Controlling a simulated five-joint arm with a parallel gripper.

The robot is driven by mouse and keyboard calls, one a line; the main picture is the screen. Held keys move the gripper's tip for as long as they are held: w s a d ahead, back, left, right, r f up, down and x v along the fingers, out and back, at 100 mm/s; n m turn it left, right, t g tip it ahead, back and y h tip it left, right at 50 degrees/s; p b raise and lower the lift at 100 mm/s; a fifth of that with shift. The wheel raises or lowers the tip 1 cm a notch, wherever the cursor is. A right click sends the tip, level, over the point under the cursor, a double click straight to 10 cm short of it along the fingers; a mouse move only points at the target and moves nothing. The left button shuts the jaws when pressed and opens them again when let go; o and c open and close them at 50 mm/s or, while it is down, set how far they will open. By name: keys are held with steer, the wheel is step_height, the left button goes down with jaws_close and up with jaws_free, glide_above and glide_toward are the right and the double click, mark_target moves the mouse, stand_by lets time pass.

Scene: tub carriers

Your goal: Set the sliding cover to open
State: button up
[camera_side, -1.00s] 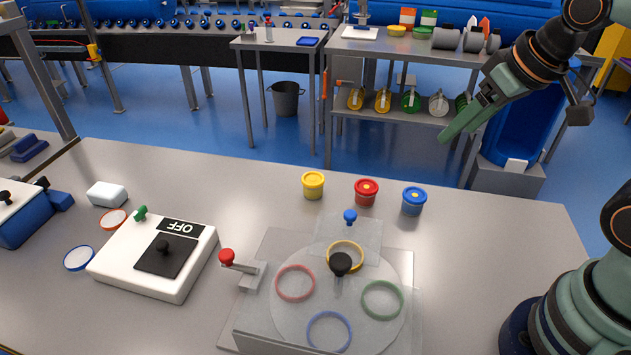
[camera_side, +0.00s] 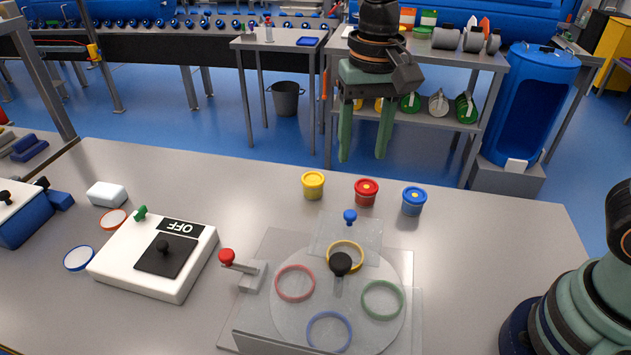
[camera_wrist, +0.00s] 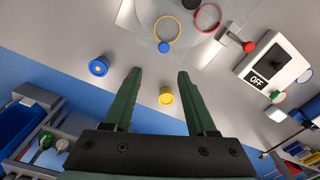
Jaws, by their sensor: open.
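The sliding cover appears to be the clear plate (camera_side: 322,238) with a blue knob (camera_side: 349,216) at the back of the grey turntable fixture (camera_side: 258,330). Its near part overlaps the yellow ring (camera_side: 345,243); I cannot tell exactly where its edge lies. In the wrist view the blue knob (camera_wrist: 164,47) shows beyond the fingertips, beside the yellow ring (camera_wrist: 157,34). My gripper (camera_side: 363,157) is open and empty, fingers pointing down, above and behind the tubs. In the wrist view my gripper (camera_wrist: 160,74) has its two green fingers well apart.
Yellow (camera_side: 313,185), red (camera_side: 366,191) and blue (camera_side: 414,200) tubs stand in a row behind the fixture. A red-knobbed lever (camera_side: 227,257) and a black knob (camera_side: 340,264) stand up from the fixture. A white OFF box (camera_side: 125,272) sits left. The table's right back is clear.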

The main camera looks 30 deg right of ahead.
mark_target(350, 213)
steer(key=f, duration=0.8)
steer(key=a+f, duration=0.1)
steer(key=f, duration=0.3)
steer(key=shift+w+f, duration=0.1)
steer(key=shift+f, duration=0.2)
jaws_close()
stand_by(1.1)
